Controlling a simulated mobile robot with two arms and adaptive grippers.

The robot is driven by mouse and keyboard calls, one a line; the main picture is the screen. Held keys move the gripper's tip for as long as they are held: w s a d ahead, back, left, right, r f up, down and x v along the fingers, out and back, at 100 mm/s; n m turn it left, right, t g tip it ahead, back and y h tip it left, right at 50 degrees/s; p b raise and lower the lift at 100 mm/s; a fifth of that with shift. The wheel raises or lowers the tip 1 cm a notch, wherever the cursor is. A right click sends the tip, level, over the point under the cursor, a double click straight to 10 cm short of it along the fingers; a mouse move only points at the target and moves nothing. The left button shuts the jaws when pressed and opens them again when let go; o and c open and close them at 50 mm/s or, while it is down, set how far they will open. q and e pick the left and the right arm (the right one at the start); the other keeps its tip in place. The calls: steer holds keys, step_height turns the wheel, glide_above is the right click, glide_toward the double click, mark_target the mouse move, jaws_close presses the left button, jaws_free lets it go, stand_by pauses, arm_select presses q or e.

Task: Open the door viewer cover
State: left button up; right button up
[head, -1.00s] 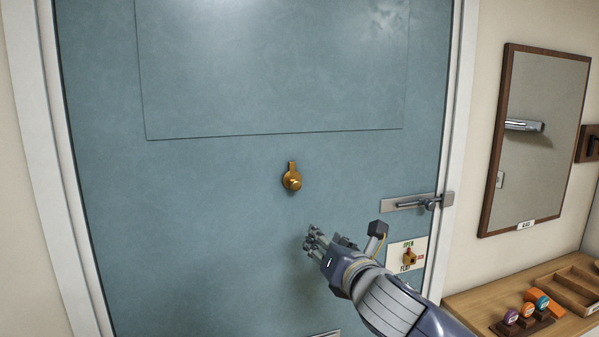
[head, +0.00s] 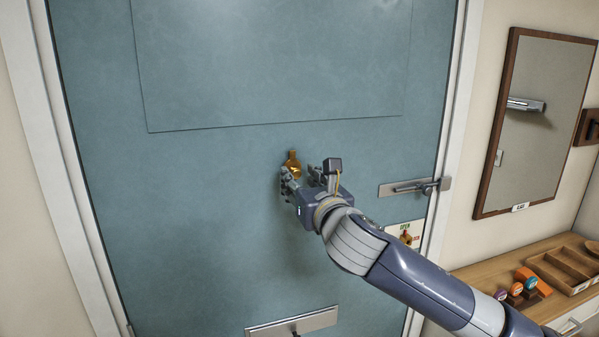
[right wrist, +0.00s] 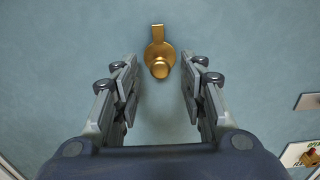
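The brass door viewer cover (head: 293,160) is a small round disc hanging from a short tab on the blue door (head: 200,200). In the head view my right gripper (head: 301,174) is at the cover and hides its lower part. In the right wrist view the cover (right wrist: 159,58) shows whole, with a round knob low on it, hanging straight down. My left gripper is not in view.
A metal slide bolt (head: 415,187) is at the door's right edge, above an OPEN label plate (head: 404,232) partly behind my arm. A metal letter plate (head: 292,322) is low on the door. A framed mirror (head: 535,122) and wooden shelf (head: 490,270) are at right.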

steer(key=shift+w+a, duration=0.2)
steer(key=shift+w, duration=0.35)
jaws_close()
